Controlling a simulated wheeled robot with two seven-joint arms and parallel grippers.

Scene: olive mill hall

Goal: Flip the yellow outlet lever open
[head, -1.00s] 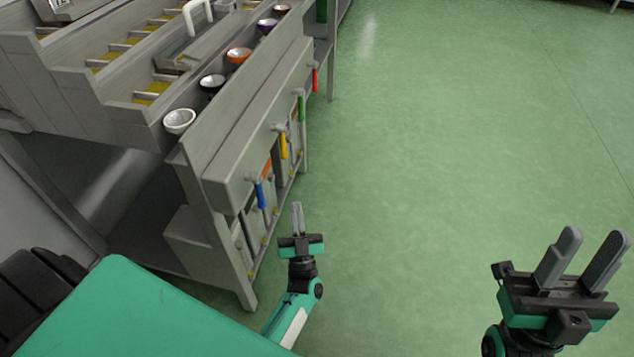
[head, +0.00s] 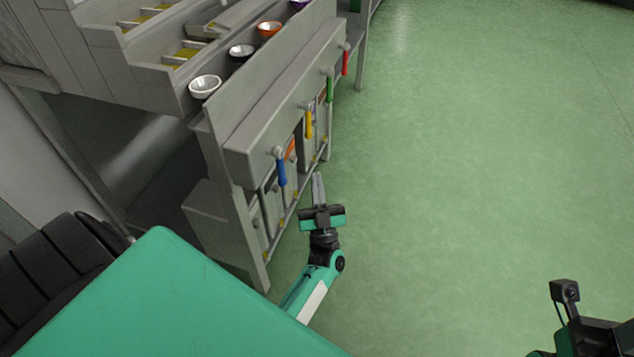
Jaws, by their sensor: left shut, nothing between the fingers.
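The yellow outlet lever (head: 309,124) hangs down from a grey valve on the side of the steel bench, between the blue lever (head: 282,172) and the green lever (head: 330,89). My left gripper (head: 318,176) is shut and empty, its fingers pointing up the picture. In the picture it is below the yellow lever and to the right of the blue lever, apart from both. My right gripper (head: 596,338) shows only partly in the bottom right corner. Its fingers are not visible.
A red lever (head: 346,63) hangs farther along the bench side (head: 250,150). White (head: 205,86), dark (head: 242,52) and orange (head: 269,29) bowls stand on the bench ledge. The green floor (head: 480,150) to the right is clear.

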